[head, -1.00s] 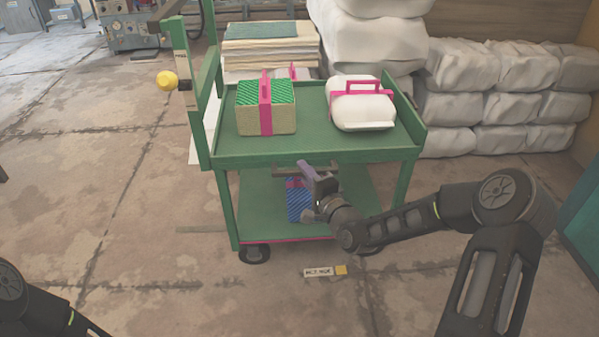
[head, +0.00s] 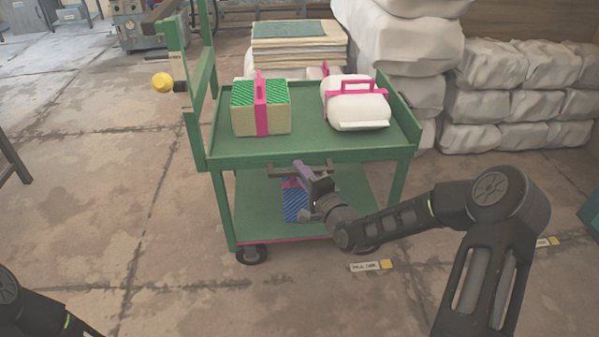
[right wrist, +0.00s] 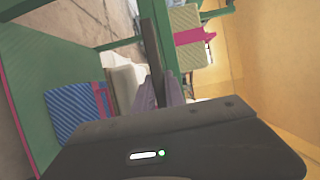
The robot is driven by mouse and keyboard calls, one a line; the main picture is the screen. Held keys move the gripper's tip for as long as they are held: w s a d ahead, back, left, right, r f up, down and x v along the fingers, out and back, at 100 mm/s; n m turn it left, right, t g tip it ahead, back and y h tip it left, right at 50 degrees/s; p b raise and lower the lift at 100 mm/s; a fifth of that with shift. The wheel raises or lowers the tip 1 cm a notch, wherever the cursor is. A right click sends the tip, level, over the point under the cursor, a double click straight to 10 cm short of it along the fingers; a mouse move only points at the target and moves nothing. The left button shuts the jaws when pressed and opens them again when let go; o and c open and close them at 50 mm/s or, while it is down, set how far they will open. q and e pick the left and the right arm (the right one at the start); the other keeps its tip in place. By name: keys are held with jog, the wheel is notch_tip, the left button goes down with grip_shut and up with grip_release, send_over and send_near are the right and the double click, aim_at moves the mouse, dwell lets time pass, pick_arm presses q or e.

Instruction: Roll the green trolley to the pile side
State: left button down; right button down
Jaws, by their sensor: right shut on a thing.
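The green trolley (head: 370,155) stands in the middle of the head view, with an upper tray, a lower shelf and dark wheels. My right gripper (head: 305,172) is at its near side, just below the upper tray, shut on the trolley's dark brown handle bar (head: 263,157). In the right wrist view the bar (right wrist: 152,50) runs between the fingers. On the upper tray sit a tan and green block with a pink strap (head: 262,108) and a white bundle with a pink handle (head: 357,104). My left gripper is out of view.
A blue striped item (head: 294,208) lies on the lower shelf. Stacked boards (head: 298,45) and a pile of white sacks (head: 520,95) stand behind and right. Floor labels lie at the front (head: 370,266) and right (head: 545,242). The floor at left is mostly open.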

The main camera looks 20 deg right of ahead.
jog(key=shift+a, duration=0.35)
jog(key=c, duration=1.7)
grip_release()
jog(key=shift+a, duration=0.1)
jog(key=o, duration=0.3)
jog(key=shift+d, duration=0.2)
jog(key=shift+s, duration=0.2)
jog(key=s+d+p, duration=0.1)
jog(key=s+p, duration=0.1)
jog(key=s, duration=0.5)
